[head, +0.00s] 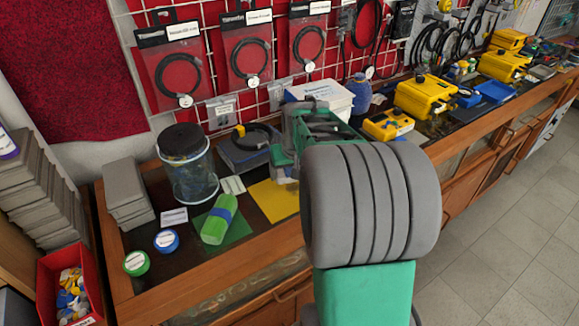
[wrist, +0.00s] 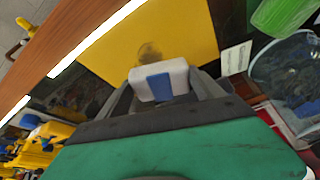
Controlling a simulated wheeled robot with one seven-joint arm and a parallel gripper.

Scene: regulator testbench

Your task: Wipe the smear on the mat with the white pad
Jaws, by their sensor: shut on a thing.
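The yellow mat (head: 268,203) lies on the dark bench top, partly hidden by my arm in the head view. It fills the upper middle of the wrist view (wrist: 185,30). A dark grey smear (wrist: 149,51) is on the mat, just beyond the pad. The white pad (wrist: 143,83) has a blue band around its middle. My gripper (wrist: 160,88) is shut on the pad and holds it over the mat's edge area, close to the smear. I cannot tell whether the pad touches the mat. In the head view the pad and smear are hidden behind my arm.
A green bottle (head: 219,222) lies on a green mat (head: 238,231), left of the yellow mat. A clear jar with a black lid (head: 187,165) stands behind it. White cards (head: 232,185) lie between. Yellow devices (head: 425,97) stand at right. The bench's wooden front edge (head: 215,287) is near.

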